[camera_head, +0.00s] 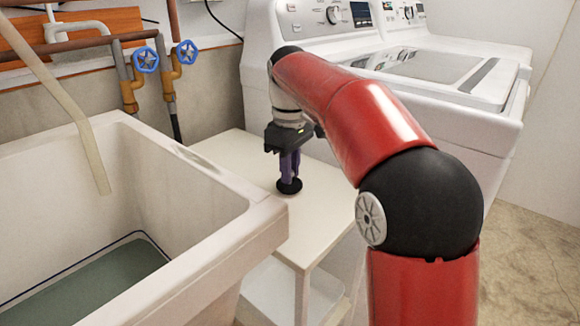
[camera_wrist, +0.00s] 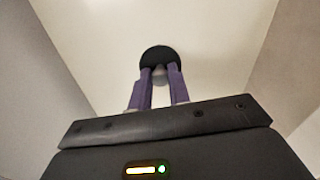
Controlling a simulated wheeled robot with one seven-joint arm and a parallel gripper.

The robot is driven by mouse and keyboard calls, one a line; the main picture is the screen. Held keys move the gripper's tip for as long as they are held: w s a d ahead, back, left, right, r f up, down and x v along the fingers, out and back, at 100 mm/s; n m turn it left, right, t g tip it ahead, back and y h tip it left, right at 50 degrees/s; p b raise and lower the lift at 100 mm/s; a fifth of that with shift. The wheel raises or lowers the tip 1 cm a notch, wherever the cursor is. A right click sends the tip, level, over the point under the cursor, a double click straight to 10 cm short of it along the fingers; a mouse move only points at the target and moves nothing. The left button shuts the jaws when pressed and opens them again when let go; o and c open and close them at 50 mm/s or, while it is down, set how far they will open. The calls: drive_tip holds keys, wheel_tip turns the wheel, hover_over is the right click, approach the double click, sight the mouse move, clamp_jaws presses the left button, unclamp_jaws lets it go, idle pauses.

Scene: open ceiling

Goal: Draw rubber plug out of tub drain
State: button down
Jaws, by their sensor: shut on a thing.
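A black round rubber plug (camera_head: 289,186) is at my gripper's fingertips, over the white side table to the right of the tub. It also shows in the wrist view (camera_wrist: 160,55) as a dark disc with a grey knob between the fingers. My gripper (camera_head: 289,172) points down with its purple fingers shut on the plug's knob; the fingers show in the wrist view too (camera_wrist: 160,75). The plug is at or just above the table top; I cannot tell whether it touches. The tub (camera_head: 215,235) holds greenish water (camera_head: 95,283) at its bottom. The drain is not visible.
The white side table (camera_head: 320,215) is otherwise bare and has a lower shelf. Washing machines (camera_head: 440,70) stand behind it. A pale hose (camera_head: 75,110) hangs into the tub. Pipes with blue valves (camera_head: 146,60) run along the wall. The tub's rim stands beside the table.

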drive_tip(key=shift+f, duration=0.2)
drive_tip(key=c, duration=1.2)
unclamp_jaws()
drive_tip(key=shift+c, duration=0.2)
wheel_tip(320, 180, up, 7)
drive_tip(key=shift+r+p, duration=0.2)
drive_tip(key=shift+p, duration=0.75)
drive_tip(key=shift+s+d+r, duration=0.1)
drive_tip(key=shift+r, duration=0.1)
drive_tip(key=s+d+f+m+t, duration=0.2)
drive_tip(key=s+d+f+m, duration=0.1)
drive_tip(key=s, duration=0.5)
drive_tip(key=s+d+f+m+t, duration=0.1)
drive_tip(key=s+d+f+m, duration=0.3)
drive_tip(key=s, duration=0.5)
drive_tip(key=s+d+f+m+t, duration=0.2)
drive_tip(key=s+d+f+m, duration=0.1)
drive_tip(key=s+f, duration=0.4)
drive_tip(key=shift+s+d+f+m+t, duration=0.25)
drive_tip(key=shift+s+d+m+t, duration=0.1)
drive_tip(key=shift+s, duration=0.65)
